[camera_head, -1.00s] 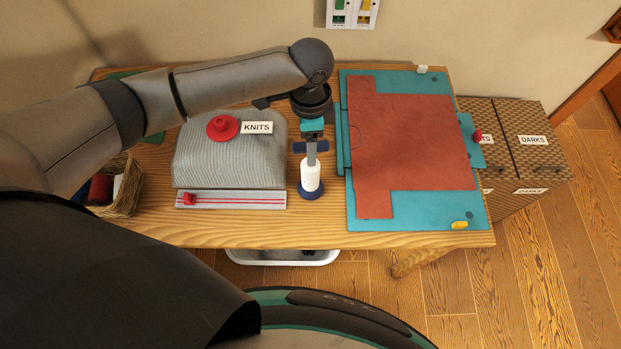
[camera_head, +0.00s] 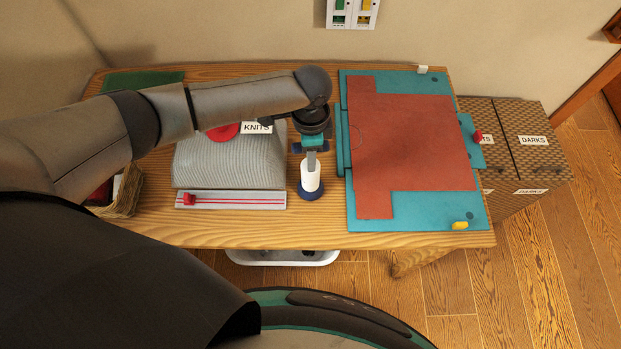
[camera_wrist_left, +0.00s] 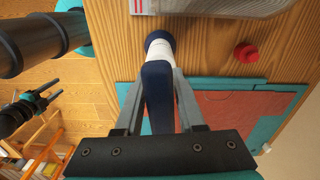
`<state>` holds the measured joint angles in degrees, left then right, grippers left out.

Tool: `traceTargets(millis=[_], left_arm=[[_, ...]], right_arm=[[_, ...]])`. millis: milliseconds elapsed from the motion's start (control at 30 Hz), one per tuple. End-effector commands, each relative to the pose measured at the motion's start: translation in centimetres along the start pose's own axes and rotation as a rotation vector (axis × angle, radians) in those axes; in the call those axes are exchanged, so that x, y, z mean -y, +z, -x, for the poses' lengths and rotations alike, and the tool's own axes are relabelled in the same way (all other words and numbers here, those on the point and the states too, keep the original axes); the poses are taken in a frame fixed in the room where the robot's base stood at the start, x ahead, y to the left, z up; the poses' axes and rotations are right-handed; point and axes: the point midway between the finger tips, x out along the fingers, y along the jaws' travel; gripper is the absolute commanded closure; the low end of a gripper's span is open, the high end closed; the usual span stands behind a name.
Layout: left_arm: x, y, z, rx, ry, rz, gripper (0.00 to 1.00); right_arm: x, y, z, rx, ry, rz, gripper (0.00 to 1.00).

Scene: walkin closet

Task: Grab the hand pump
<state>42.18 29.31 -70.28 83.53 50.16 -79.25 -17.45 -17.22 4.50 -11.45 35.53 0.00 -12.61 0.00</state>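The hand pump stands upright on the wooden table, with a white body (camera_head: 311,178), a round blue base (camera_head: 311,194) and a dark blue handle (camera_head: 297,148). In the left wrist view its handle (camera_wrist_left: 157,90) points up toward the palm, with the white body (camera_wrist_left: 159,48) beyond. My left gripper (camera_head: 311,166) is over the pump, fingers pointing down. Its two grey fingers (camera_wrist_left: 160,75) lie on either side of the handle, with gaps near the palm; contact at the tips is unclear. What looks like my right gripper (camera_wrist_left: 42,98) is small and dark at the wrist view's left.
Left of the pump is a grey padded block (camera_head: 228,165) labelled KNITS with a red knob (camera_head: 222,132), and a slider strip (camera_head: 232,200). A teal board (camera_head: 410,225) with a red-brown sheet (camera_head: 415,140) lies close on the right.

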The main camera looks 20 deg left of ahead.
Motion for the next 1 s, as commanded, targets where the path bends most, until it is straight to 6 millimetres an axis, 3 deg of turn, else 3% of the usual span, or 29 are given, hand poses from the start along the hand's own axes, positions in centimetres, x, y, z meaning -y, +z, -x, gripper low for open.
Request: traceTargets(millis=[33, 300, 1000], left_arm=[[0.0, 0.0, 0.01, 0.0, 0.0, 0.0, 0.69], [0.01, 0.01, 0.02, 0.0, 0.0, 0.0, 0.99], [0.0, 0.01, 0.02, 0.0, 0.0, 0.0, 1.0]], right_arm=[[-0.02, 0.05, 0.0, 0.001, 0.0, 0.0, 0.5], [-0.05, 0.09, 0.0, 0.002, 0.001, 0.001, 0.5], [-0.08, 0.08, 0.0, 0.001, 0.001, 0.001, 0.5]])
